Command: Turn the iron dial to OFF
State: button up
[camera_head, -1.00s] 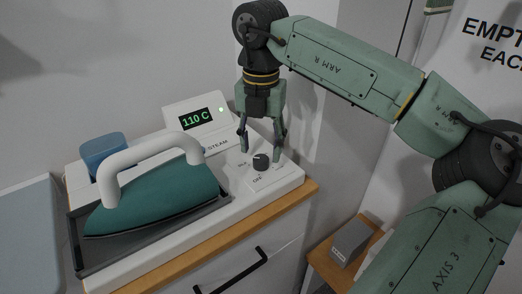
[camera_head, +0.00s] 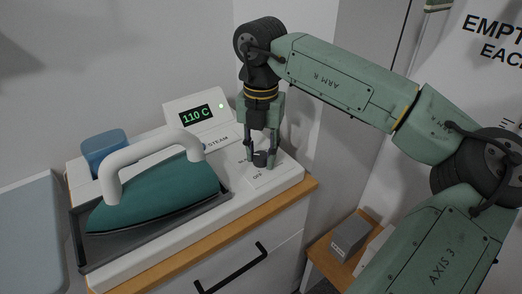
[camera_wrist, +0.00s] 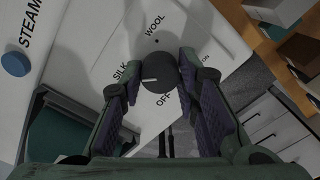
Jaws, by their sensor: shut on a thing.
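The iron dial (camera_head: 260,158) is a small dark round knob on the white panel at the right end of the ironing station. My gripper (camera_head: 261,164) points down over it with a finger on either side. In the wrist view the dial (camera_wrist: 157,68) sits between the purple-padded fingers, and my gripper (camera_wrist: 160,82) is shut on it. Its short white mark points left, towards SILK. WOOL lies above the dial and OFF below it; a label at right is partly hidden. The teal iron (camera_head: 160,195) with a white handle rests in its dark tray (camera_head: 150,240).
A display (camera_head: 196,115) reads 110 C, with a small green light lit beside it. A blue STEAM button (camera_wrist: 15,63) is on the panel. A blue block (camera_head: 103,150) stands behind the iron. A grey box (camera_head: 350,236) sits on a lower wooden shelf at right.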

jog(key=c, duration=0.5)
jog(key=shift+o, duration=0.2)
jog(key=shift+f+n+b, duration=0.1)
jog(key=shift+n+b, duration=0.2)
jog(key=shift+b, duration=0.05)
jog(key=n+b, duration=0.1)
jog(key=n, duration=0.2)
jog(key=shift+b, duration=0.3)
jog(key=n+b, duration=0.1)
jog(key=n, duration=0.3)
jog(key=shift+n, duration=0.3)
jog(key=n+b, duration=0.1)
jog(key=n, duration=0.8)
jog(key=shift+n, duration=0.5)
